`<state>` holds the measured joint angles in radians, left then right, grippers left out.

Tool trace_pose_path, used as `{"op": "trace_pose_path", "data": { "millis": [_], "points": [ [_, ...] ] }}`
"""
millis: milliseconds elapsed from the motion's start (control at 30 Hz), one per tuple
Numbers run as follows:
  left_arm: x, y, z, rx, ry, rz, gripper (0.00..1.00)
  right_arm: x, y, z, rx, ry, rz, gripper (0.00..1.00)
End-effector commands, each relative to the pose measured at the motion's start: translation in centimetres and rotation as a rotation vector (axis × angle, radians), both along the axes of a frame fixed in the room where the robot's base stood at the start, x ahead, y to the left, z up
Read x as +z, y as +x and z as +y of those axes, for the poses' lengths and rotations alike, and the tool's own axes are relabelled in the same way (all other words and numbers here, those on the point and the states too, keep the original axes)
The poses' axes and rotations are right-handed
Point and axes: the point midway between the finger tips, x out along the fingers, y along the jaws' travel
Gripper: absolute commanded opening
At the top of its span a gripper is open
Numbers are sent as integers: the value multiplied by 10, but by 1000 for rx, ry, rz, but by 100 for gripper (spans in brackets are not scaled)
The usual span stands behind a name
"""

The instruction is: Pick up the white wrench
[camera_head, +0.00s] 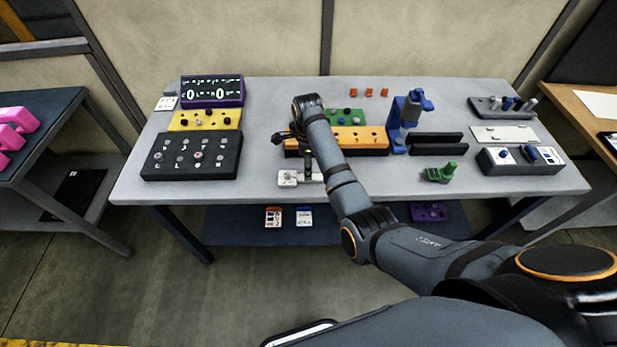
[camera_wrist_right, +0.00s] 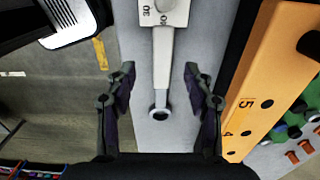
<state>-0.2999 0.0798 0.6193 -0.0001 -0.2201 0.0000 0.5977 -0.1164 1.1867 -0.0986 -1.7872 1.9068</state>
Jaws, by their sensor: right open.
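The white wrench (camera_wrist_right: 162,70) lies near the front edge of the table, with its ring end toward me in the right wrist view. Its far end meets a white block (camera_wrist_right: 163,10) marked with numbers. In the head view the white block (camera_head: 288,179) shows at the table's front, and the wrench is mostly hidden by my right arm. My right gripper (camera_wrist_right: 157,75) is open, its two fingers on either side of the wrench shaft with clear gaps. In the head view my right gripper (camera_head: 307,165) is over the front of the table. My left gripper is not in view.
An orange block with holes (camera_wrist_right: 270,75) stands close to the right finger; it also shows in the head view (camera_head: 365,138). A dark button panel (camera_head: 190,156) is to the left, a green part (camera_head: 440,173) to the right. The table (camera_head: 250,188) is bare left of the white block.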

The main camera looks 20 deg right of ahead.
Motion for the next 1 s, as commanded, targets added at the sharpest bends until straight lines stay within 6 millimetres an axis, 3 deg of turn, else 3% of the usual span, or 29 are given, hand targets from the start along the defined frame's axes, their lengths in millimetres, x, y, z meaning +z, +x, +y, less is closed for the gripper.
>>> {"op": "trace_pose_path", "data": {
  "millis": [167,400,667,1000],
  "points": [
    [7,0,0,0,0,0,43,-11,1,-1,0,-1,3,53],
    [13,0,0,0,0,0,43,-48,3,-3,0,0,1,53],
    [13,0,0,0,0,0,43,-53,3,-3,0,1,-1,53],
    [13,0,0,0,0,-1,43,-52,3,-2,0,1,0,7]
  ]
}}
